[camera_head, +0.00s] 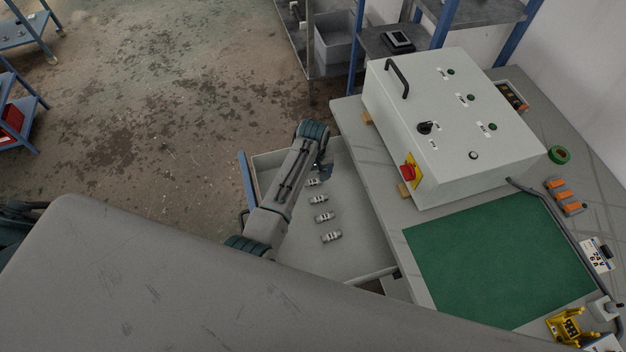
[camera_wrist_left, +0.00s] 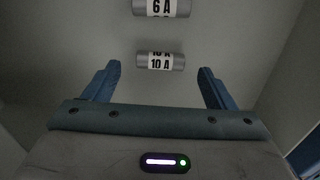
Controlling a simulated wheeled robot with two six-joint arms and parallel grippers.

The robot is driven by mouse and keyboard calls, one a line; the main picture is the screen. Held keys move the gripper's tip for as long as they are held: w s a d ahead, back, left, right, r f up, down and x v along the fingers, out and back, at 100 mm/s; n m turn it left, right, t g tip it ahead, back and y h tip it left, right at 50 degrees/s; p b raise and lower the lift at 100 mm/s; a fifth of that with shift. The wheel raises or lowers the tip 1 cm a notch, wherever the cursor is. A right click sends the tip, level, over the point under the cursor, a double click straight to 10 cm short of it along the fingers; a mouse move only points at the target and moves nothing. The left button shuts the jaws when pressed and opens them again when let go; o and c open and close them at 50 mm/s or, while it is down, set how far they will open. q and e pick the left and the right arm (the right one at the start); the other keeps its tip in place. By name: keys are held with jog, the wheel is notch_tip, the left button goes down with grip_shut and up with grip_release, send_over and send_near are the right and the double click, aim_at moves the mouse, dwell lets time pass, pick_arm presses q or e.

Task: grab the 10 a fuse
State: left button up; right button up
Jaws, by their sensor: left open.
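Several small grey fuses with white labels lie in a row in an open grey drawer (camera_head: 352,205). In the left wrist view the 10 A fuse (camera_wrist_left: 160,61) lies crosswise on the drawer floor, between and slightly ahead of the tips of my left gripper (camera_wrist_left: 159,70). The gripper is open and empty. A 6 A fuse (camera_wrist_left: 161,7) lies farther off at the top edge. In the head view my left gripper (camera_head: 323,171) points down into the drawer at the far end of the row, partly hidden by my arm. My right gripper is not in view.
The drawer sits beside a workbench with a grey control box (camera_head: 455,125) and a green mat (camera_head: 490,255). A green tape roll (camera_head: 559,155) and a yellow item (camera_head: 570,325) lie on the bench. The drawer floor right of the fuses is clear.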

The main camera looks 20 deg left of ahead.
aim_at(313, 182)
pick_arm(q)
jog(key=shift+f, duration=1.3)
jog(key=shift+c, duration=0.2)
jog(key=c, duration=1)
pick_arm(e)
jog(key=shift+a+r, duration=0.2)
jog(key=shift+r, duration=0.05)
pick_arm(q)
jog(key=shift+r, duration=0.1)
